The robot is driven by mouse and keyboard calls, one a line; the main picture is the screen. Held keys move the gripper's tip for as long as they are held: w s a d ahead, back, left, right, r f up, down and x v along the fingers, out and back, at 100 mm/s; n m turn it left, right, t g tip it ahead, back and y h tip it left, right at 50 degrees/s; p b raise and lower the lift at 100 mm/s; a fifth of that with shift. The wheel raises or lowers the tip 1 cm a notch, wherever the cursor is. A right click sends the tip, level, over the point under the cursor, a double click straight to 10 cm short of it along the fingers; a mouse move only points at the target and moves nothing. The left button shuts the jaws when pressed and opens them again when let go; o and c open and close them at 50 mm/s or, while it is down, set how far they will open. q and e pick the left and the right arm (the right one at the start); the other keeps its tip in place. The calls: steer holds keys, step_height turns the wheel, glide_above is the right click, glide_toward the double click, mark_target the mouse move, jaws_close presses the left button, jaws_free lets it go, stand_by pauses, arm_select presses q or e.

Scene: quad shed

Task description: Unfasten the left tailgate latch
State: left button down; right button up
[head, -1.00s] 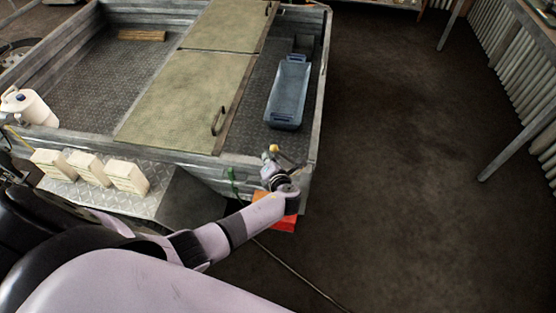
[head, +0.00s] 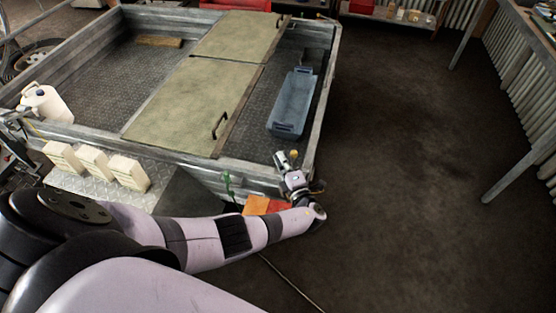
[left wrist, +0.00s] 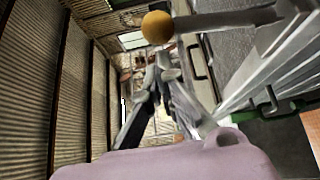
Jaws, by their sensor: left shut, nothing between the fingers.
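The latch on the trailer's near right corner has a yellow ball knob (head: 294,154), which is small and partly crowded by my gripper in the head view. In the left wrist view the yellow knob (left wrist: 157,27) is large, on a grey lever (left wrist: 225,20) running right. My left gripper (head: 281,158) is shut and empty, just left of the knob in the head view. In the left wrist view its fingers (left wrist: 163,65) point up, with their tips just below the knob; I cannot tell whether they touch. My right gripper is not in view.
The trailer bed holds a blue-grey bin (head: 292,104) and a greenish board (head: 175,105). A green piece (head: 228,183) hangs on the near wall. Cream containers (head: 94,162) stand left. The floor right of the trailer is clear.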

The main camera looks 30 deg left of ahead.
arm_select(q)
steer(key=shift+w+d+r, duration=0.1)
steer(key=shift+w+d, duration=0.1)
steer(key=shift+d, duration=0.45)
steer(key=shift+s, duration=0.1)
